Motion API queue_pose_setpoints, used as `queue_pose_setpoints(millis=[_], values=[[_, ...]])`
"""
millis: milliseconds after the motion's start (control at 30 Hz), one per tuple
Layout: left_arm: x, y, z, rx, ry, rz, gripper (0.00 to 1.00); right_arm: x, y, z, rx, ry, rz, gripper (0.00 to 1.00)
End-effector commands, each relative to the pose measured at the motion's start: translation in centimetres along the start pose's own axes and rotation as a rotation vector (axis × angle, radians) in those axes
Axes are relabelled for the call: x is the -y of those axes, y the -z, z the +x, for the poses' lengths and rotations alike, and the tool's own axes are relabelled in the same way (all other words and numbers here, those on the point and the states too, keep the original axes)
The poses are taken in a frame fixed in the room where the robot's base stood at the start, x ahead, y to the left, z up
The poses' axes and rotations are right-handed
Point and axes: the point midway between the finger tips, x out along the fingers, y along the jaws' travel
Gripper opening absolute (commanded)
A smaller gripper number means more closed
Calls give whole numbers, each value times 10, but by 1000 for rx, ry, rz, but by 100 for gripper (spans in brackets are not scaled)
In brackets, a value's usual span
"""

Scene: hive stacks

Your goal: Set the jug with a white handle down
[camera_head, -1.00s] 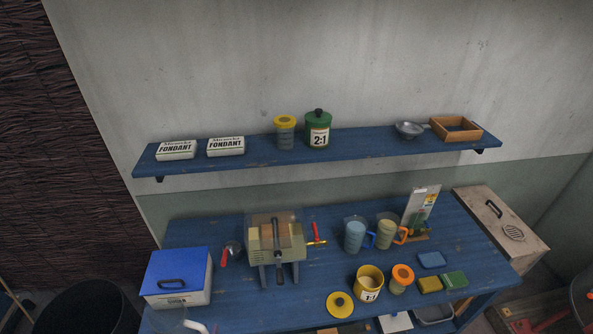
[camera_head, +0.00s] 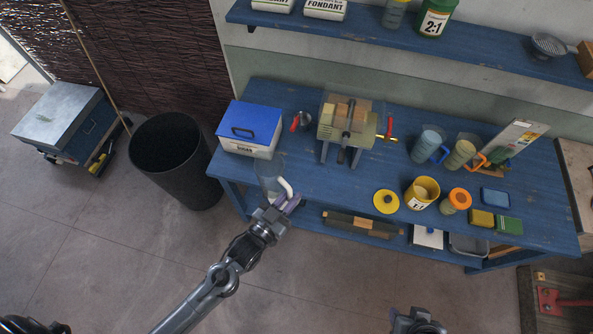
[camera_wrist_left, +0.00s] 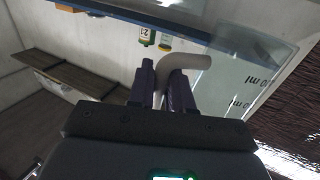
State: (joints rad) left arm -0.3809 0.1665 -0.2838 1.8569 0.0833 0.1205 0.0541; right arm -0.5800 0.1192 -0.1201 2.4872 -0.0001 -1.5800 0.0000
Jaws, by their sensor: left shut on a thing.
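The clear jug (camera_head: 268,177) with a white handle (camera_head: 286,187) is at the front left edge of the blue table (camera_head: 330,188). My left gripper (camera_head: 284,202) is shut on the white handle, reaching in from the front. In the left wrist view the handle (camera_wrist_left: 186,61) passes between the two fingers (camera_wrist_left: 165,88), and the clear jug wall (camera_wrist_left: 235,72) with ml marks is at the right. I cannot tell whether the jug's base touches the table. My right gripper (camera_head: 418,322) shows only partly at the bottom edge, its jaws unclear.
A white box with a blue lid (camera_head: 250,128) stands just behind the jug. A black bin (camera_head: 176,160) stands on the floor to the left. A yellow lid (camera_head: 386,201) and a yellow tub (camera_head: 421,193) are to the right. Bare tabletop lies between the jug and the yellow lid.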

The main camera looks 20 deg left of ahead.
Motion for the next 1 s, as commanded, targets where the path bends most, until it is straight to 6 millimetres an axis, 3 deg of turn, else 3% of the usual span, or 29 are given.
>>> queue_pose_setpoints(millis=[33, 300, 700, 1000], values=[[-8, -28, 8, -4, -45, 5, 0, 0, -10, 28, 2, -2, -2, 43], [-40, -93, 38, -5, -237, 6, 0, 2, -35, 103, 12, -5, -6, 43], [-53, -168, 80, -5, -411, 5, 0, 7, -69, 206, 8, -1, -1, 43], [-45, -204, 113, -6, -468, 6, 0, 11, -93, 280, 7, 3, 4, 43]])
